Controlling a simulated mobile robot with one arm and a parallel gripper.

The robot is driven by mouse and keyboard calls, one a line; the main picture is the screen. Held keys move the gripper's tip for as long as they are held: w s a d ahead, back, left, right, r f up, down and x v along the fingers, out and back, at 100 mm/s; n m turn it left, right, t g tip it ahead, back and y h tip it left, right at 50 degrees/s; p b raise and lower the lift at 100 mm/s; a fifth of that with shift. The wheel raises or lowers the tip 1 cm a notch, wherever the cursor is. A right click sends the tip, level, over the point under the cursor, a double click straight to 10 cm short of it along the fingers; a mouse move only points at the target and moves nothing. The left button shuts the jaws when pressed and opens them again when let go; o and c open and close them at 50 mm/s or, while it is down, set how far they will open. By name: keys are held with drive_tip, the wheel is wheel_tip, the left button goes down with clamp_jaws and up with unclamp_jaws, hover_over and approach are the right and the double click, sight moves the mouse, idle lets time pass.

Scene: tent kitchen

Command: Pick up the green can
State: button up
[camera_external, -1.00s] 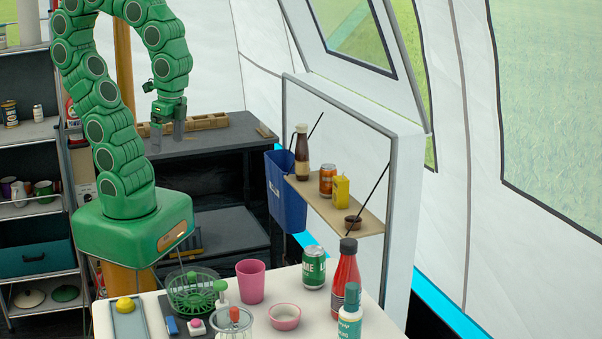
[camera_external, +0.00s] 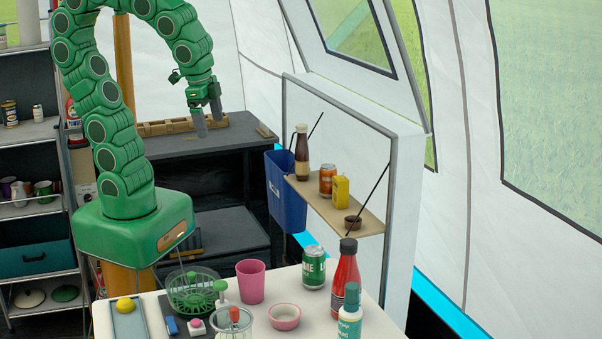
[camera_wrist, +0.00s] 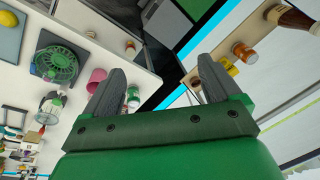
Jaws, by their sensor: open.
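The green can (camera_external: 314,267) stands upright on the white table (camera_external: 385,322), between the pink cup (camera_external: 250,281) and the red bottle (camera_external: 346,275). My gripper (camera_external: 207,118) is open and empty, pointing down high above the dark table at the back, well to the left of the can and farther back. In the wrist view my gripper (camera_wrist: 160,68) shows its two grey fingers spread apart. A small can-like thing (camera_wrist: 132,97) beside the left finger there looks like the green can, partly hidden.
A teal-capped bottle (camera_external: 350,315) stands in front of the red bottle. A pink bowl (camera_external: 284,316) and a green wire basket (camera_external: 193,292) stand on the same table. A wall shelf (camera_external: 365,221) holds an orange can (camera_external: 327,180), a brown bottle (camera_external: 302,153) and a yellow container (camera_external: 341,191).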

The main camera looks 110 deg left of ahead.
sight(318, 273)
drive_tip(key=w+a+r+m+t+y, duration=0.15)
drive_tip(key=w+a+r+t, duration=0.25)
drive_tip(key=w+a, duration=0.5)
drive_tip(key=w+a+r+n+t+y, duration=0.15)
drive_tip(key=w+a+r+t, duration=0.25)
drive_tip(key=w, duration=0.8)
drive_tip(key=w+d+r+m+t+h, duration=0.15)
drive_tip(key=w+m+t, duration=0.3)
drive_tip(key=w, duration=0.55)
drive_tip(key=s+d+f+m+g+h, duration=0.2)
drive_tip(key=d+f+m+h, duration=0.1)
drive_tip(key=d+f+h, duration=0.3)
drive_tip(key=s+d+f+m+g+h, duration=0.1)
drive_tip(key=d+f+m+g+h, duration=0.3)
drive_tip(key=d+h, duration=0.45)
drive_tip(key=shift+n+t, duration=0.25)
drive_tip(key=shift+t, duration=0.4)
wheel_tip(318, 273, down, 27)
drive_tip(key=shift+s+d+r, duration=0.1)
drive_tip(key=shift+d+r, duration=0.05)
drive_tip(key=shift+r, duration=0.05)
drive_tip(key=shift+y, duration=0.3)
drive_tip(key=shift+a+x, duration=0.25)
drive_tip(key=shift+x, duration=3.65)
